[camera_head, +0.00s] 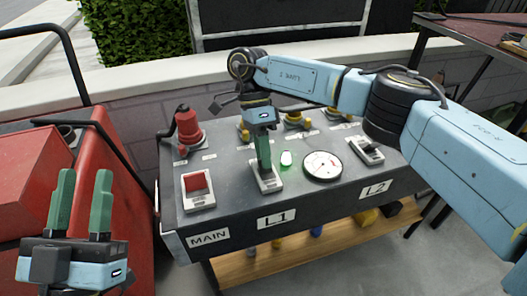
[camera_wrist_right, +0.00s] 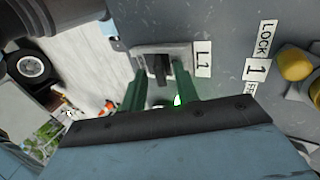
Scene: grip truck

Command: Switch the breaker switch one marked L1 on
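The L1 breaker switch (camera_head: 270,186) is a pale plate with a dark lever on the sloped grey panel (camera_head: 232,205), behind the L1 label (camera_head: 276,219). My right gripper (camera_head: 265,168) points down over it and hides most of the lever. In the right wrist view the switch lever (camera_wrist_right: 159,68) shows between and just beyond the tips of the two green fingers (camera_wrist_right: 158,85), which stand apart. I cannot tell whether they touch the lever. A green light (camera_head: 286,158) glows to the right of the switch. My left gripper (camera_head: 82,195) is open and empty at lower left.
The panel also holds the red MAIN switch (camera_head: 197,186), a round gauge (camera_head: 322,165), the L2 switch (camera_head: 367,150), a red plug (camera_head: 187,126) and several yellow connectors (camera_head: 293,119). A red box (camera_head: 30,172) stands at left. A wooden shelf (camera_head: 300,250) lies below the panel.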

